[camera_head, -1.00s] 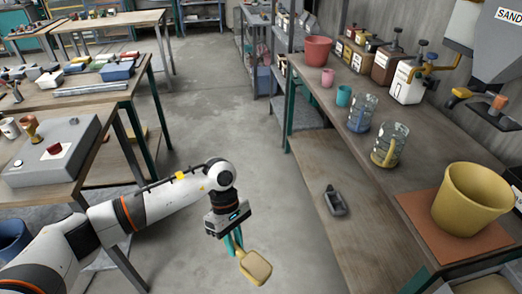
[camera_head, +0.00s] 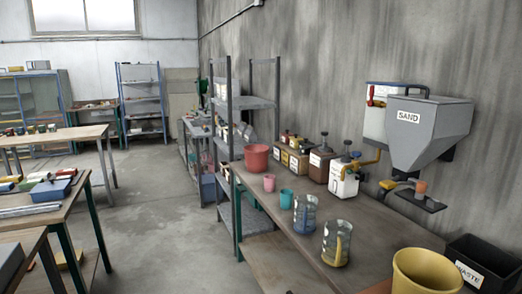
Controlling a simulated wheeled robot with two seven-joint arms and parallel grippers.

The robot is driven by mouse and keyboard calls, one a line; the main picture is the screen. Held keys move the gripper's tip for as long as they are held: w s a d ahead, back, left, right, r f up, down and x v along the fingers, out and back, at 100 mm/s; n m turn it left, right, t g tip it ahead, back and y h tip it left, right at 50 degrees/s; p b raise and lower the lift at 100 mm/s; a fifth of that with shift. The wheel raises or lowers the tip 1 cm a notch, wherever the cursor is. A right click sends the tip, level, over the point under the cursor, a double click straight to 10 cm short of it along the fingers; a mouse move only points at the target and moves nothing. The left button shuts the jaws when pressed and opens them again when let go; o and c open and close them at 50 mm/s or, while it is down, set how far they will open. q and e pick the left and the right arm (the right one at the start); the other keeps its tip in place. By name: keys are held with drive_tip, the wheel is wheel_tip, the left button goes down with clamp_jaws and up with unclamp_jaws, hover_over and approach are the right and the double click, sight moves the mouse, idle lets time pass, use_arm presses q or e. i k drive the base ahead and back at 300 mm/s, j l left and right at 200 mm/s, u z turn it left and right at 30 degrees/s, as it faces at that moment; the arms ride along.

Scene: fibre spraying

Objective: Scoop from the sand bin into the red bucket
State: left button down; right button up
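A grey wall-mounted hopper labelled SAND (camera_head: 440,130) hangs on the right, with a spout area below it; its contents cannot be seen. A red bucket (camera_head: 257,157) stands upright at the far end of the right-hand table. A larger yellow bucket (camera_head: 428,272) stands at the near right edge and is cut off by the frame. Neither of my grippers shows in the current view, and neither does the yellow-ended tool.
The long wooden table (camera_head: 297,244) carries pink and teal cups, two clear jugs (camera_head: 337,243) and labelled dispensers (camera_head: 343,178). A black WASTE bin (camera_head: 480,264) is at right. Grey shelves (camera_head: 232,110) stand behind. Open floor (camera_head: 165,220) lies between the tables.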

sight(256, 155)
drive_tip(key=i+z, duration=0.15)
drive_tip(key=z, duration=0.2)
drive_tip(key=i+j+z, duration=0.1)
drive_tip(key=z, duration=0.25)
drive_tip(key=i+j+z, duration=0.1)
drive_tip(key=z, duration=0.25)
drive_tip(key=i+j+z, duration=0.1)
drive_tip(key=j, duration=0.25)
drive_tip(key=i+j+z, duration=0.25)
drive_tip(key=i+j, duration=0.15)
drive_tip(key=j, duration=0.3)
drive_tip(key=i+j+z, duration=0.15)
drive_tip(key=j, duration=0.25)
drive_tip(key=i+j+z, duration=0.1)
drive_tip(key=j, duration=0.3)
drive_tip(key=i+j, duration=0.15)
drive_tip(key=j, duration=0.3)
drive_tip(key=i+j, duration=0.1)
drive_tip(key=j, duration=0.3)
drive_tip(key=i+j, duration=0.15)
drive_tip(key=j, duration=0.3)
drive_tip(key=i+j, duration=0.1)
drive_tip(key=j, duration=0.35)
drive_tip(key=i+j, duration=0.15)
drive_tip(key=j, duration=0.3)
drive_tip(key=z, duration=0.05)
